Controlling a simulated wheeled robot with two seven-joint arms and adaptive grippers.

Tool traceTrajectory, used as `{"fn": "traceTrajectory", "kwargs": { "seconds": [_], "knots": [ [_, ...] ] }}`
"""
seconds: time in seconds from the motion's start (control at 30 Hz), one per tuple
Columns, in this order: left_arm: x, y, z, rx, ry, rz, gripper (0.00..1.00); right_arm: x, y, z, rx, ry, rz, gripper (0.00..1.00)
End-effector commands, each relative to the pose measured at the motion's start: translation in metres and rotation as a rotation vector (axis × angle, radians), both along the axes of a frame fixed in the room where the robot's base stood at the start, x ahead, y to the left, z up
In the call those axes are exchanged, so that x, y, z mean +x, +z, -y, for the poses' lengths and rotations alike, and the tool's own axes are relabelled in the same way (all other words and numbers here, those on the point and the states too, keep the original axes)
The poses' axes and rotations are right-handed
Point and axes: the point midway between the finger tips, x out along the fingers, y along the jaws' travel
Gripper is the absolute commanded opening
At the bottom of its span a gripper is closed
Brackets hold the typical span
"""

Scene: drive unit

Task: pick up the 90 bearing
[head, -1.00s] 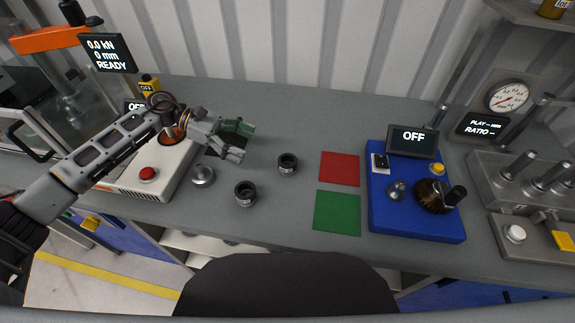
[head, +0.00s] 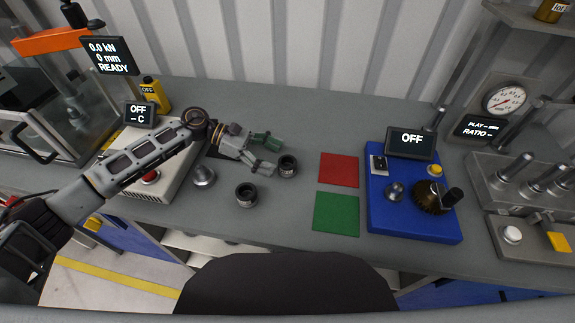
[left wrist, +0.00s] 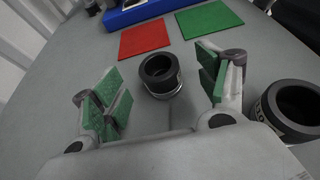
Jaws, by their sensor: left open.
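Two dark ring-shaped bearings stand on the grey bench. The far bearing (head: 288,165) is near the red square, and the near bearing (head: 246,194) is closer to the front edge. My left gripper (head: 269,155) is open, with green-padded fingers pointing at the far bearing. In the left wrist view the far bearing (left wrist: 161,77) shows ahead between the open fingers, not clasped. The near bearing (left wrist: 293,108) shows to the right, outside the fingers. My right gripper is not in view.
A red square (head: 339,169) and a green square (head: 337,212) lie right of the bearings. A blue unit (head: 415,220) with a knob stands beyond them. A silver knob (head: 203,176) and a white device (head: 150,190) are on the left. A corrugated wall closes the back.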

Motion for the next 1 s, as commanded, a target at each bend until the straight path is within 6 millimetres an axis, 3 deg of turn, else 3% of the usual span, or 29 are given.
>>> {"fn": "traceTrajectory", "kwargs": {
  "seconds": [0.2,0.47,1.0],
  "knots": [
    [0.000,-0.001,0.001,0.001,0.001,0.001,0.74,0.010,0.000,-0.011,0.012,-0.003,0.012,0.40],
    [0.000,-0.002,0.005,0.000,0.000,0.000,0.74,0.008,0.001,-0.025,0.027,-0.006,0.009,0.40],
    [-0.006,-0.021,0.048,0.000,0.001,0.000,0.74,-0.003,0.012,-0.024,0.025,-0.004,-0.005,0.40]
  ]
}}
